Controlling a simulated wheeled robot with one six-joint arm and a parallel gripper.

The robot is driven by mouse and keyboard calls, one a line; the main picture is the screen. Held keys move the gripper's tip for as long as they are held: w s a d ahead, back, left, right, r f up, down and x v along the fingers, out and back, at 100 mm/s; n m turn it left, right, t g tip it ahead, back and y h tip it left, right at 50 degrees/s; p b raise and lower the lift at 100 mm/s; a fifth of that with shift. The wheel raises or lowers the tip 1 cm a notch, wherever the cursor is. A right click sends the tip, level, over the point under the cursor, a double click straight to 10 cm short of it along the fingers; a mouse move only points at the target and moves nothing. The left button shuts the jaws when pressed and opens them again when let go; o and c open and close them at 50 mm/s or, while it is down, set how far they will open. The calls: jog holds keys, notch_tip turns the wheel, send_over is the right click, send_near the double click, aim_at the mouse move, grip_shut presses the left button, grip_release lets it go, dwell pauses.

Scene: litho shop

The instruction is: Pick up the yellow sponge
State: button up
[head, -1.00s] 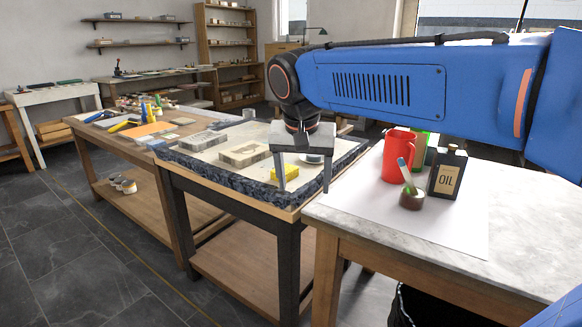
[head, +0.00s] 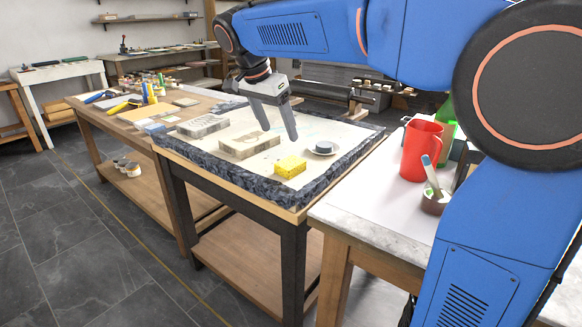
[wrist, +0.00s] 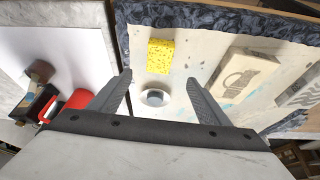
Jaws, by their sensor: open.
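The yellow sponge (head: 290,166) lies on the pale top of the stone-edged table (head: 225,188), near its front edge. It also shows in the wrist view (wrist: 160,56), beyond the fingertips and roughly between their lines. My gripper (head: 279,136) is open and empty. It hangs above the table, behind the sponge and apart from it. In the wrist view my gripper (wrist: 158,78) has its two fingers spread, with a small round dish (wrist: 155,97) showing between them. Nothing hides the sponge.
The round dish (head: 322,148) sits just right of the sponge. Stone blocks (head: 249,144) lie to its left. A red jug (head: 421,150) and a brush pot (head: 434,200) stand on the marble-topped table at right.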

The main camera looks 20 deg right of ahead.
aim_at(291, 162)
jog(key=x, duration=1.3)
jog(key=shift+s+a+f, duration=0.1)
jog(key=shift+s, duration=0.05)
jog(key=shift+c, duration=0.3)
jog(key=c, duration=1.1)
